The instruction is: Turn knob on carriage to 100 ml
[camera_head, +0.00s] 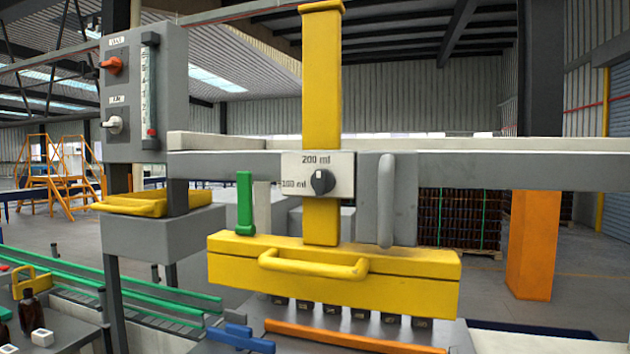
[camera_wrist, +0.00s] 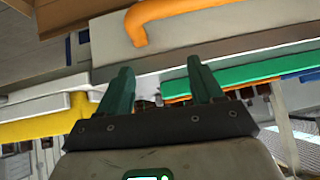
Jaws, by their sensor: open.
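The knob (camera_head: 322,181) is dark and round with a pale mark near its top, towards the "200 ml" label. It sits on a white plate (camera_head: 342,163) on the yellow carriage (camera_head: 322,80). The "100 ml" label is left of the knob. My gripper (camera_wrist: 162,82) shows only in the wrist view, where its two dark green fingers are apart with nothing between them. The knob cannot be made out in the wrist view, and my gripper's distance from it cannot be told.
A grey rail (camera_head: 470,170) crosses behind the plate. A grey handle (camera_head: 386,200) stands right of the knob and a green lever (camera_head: 244,205) to its left. A yellow block (camera_head: 400,277) with a handle hangs below. A control box (camera_head: 146,95) stands at left. An orange bent bar (camera_wrist: 138,25) shows in the wrist view.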

